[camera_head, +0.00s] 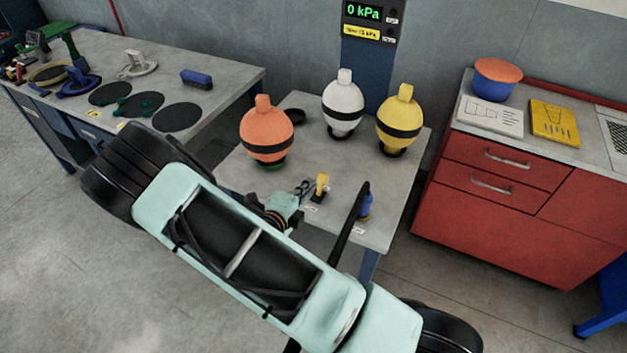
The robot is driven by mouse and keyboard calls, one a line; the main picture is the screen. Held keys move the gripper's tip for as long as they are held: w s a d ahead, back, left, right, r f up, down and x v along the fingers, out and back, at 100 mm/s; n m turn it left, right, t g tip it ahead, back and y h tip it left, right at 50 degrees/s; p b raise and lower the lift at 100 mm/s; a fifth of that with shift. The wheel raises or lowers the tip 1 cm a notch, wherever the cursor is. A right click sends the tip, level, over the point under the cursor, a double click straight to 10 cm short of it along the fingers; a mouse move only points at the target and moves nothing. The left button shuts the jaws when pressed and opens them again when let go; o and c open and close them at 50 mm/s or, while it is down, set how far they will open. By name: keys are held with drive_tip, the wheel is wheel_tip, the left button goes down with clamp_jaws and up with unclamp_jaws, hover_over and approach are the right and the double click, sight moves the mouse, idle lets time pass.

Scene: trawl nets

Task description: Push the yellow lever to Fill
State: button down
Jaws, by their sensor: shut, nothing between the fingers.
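The yellow lever (322,185) stands up from a small dark base near the front of the grey middle table (382,190). A small white label lies in front of the base, too small to read. My gripper (306,187) is shut and empty just left of the lever, at about its height. Its dark fingertips point toward the lever; I cannot tell whether they touch it. My pale green arm crosses the front of the picture and hides the table's front left part.
A display (364,14) reads 0 kPa. Red drawers (495,190) stand at right.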

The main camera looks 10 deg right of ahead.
drive_tip(key=r+v, duration=0.1)
drive_tip(key=v, duration=0.5)
drive_tip(key=shift+s+r+b, duration=0.2)
drive_tip(key=shift+r+b, duration=0.1)
